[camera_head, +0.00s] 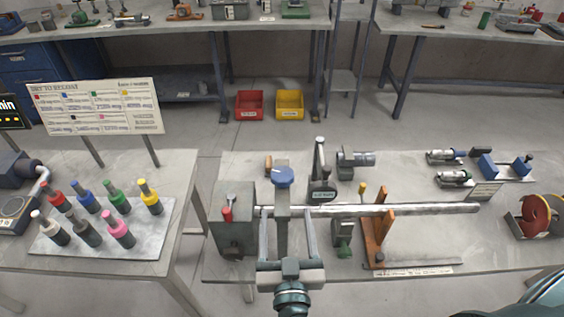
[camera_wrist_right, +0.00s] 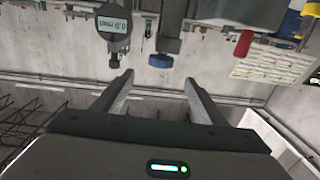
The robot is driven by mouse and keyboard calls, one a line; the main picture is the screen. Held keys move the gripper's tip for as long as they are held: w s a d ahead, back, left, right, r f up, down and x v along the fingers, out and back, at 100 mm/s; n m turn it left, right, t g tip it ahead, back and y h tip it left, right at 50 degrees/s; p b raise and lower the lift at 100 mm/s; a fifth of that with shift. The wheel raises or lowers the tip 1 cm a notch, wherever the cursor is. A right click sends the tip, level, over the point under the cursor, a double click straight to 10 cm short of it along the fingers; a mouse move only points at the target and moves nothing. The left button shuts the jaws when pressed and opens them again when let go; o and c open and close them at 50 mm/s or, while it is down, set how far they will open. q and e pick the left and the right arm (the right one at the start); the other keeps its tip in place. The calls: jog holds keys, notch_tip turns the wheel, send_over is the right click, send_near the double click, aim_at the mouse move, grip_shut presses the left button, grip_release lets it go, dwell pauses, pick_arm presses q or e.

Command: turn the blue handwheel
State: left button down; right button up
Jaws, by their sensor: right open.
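The blue handwheel (camera_head: 283,175) sits on top of a grey upright post (camera_head: 282,205) on the right-hand bench. In the wrist view the blue handwheel (camera_wrist_right: 160,61) lies just beyond the fingertips, near the middle of the gap between them. My right gripper (camera_head: 287,212) reaches in from the bottom of the head view with its two fingers spread, one on each side of the post. It also shows in the wrist view (camera_wrist_right: 159,78), open and empty. I see no contact with the handwheel. My left gripper is not in view.
A digital gauge (camera_wrist_right: 113,22) hangs near the handwheel in the wrist view.

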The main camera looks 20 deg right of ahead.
aim_at(282, 167)
jog(key=shift+p+x, duration=0.35)
jog(key=shift+x, duration=0.7)
jog(key=p+x, duration=0.3)
jog(key=x, duration=1.2)
jog(key=shift+w+a+p, duration=0.1)
jog(key=shift+w+p, duration=0.2)
jog(key=shift+p, duration=0.05)
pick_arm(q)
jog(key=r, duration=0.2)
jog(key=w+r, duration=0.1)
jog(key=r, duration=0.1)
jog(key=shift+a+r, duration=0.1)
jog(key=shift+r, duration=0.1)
pick_arm(e)
jog(key=shift+c, duration=0.6)
jog(key=c, duration=0.9)
